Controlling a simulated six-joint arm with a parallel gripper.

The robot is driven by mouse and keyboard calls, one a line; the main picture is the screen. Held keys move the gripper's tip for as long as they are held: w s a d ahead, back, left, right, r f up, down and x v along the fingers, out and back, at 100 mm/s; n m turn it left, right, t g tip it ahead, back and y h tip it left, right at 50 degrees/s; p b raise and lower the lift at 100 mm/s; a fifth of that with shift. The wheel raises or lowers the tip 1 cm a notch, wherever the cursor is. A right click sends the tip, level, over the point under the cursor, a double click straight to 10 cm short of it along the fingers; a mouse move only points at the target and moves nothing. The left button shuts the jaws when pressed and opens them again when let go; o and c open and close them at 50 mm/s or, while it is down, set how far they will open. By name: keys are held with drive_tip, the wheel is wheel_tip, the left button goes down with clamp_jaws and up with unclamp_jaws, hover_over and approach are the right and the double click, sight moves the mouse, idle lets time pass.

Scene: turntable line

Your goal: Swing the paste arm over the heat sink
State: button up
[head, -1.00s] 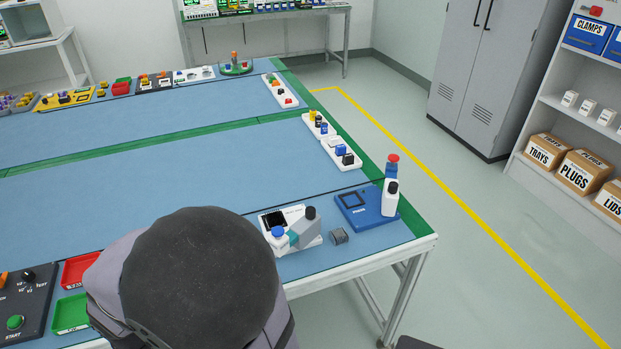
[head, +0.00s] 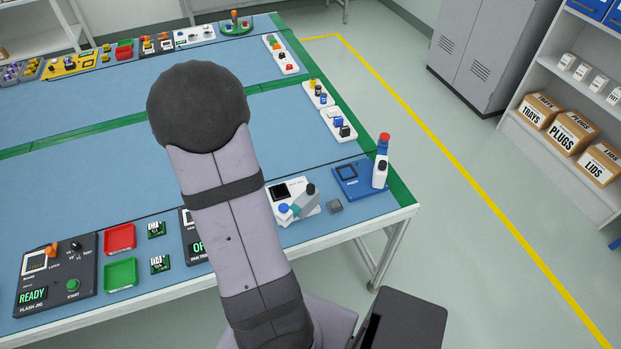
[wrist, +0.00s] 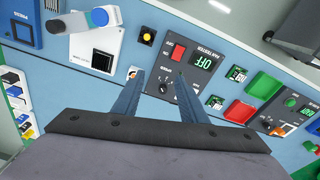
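The paste arm also shows in the wrist view (wrist: 76,22), at upper left.
The black power box (wrist: 190,62) reads OFF. Red (head: 119,237) and green (head: 120,274) trays and a flash jig (head: 55,275) lie left. The table's middle is clear.

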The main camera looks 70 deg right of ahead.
drive_tip(key=s+d+m, duration=0.2)
drive_tip(key=s+d, duration=0.4)
drive_tip(key=d, duration=0.3)
drive_tip(key=m, duration=0.2)
hover_over(311, 186)
drive_tip(key=shift+s+f+g+y, duration=0.1)
drive_tip(key=shift+f+g+y, duration=0.2)
drive_tip(key=shift+f+g, duration=0.1)
drive_tip(key=shift+a+f+p, duration=0.1)
drive_tip(key=shift+f+p, duration=1.05)
drive_tip(key=shift+f, duration=2.45)
drive_tip(key=shift+c, duration=0.4)
clamp_jaws()
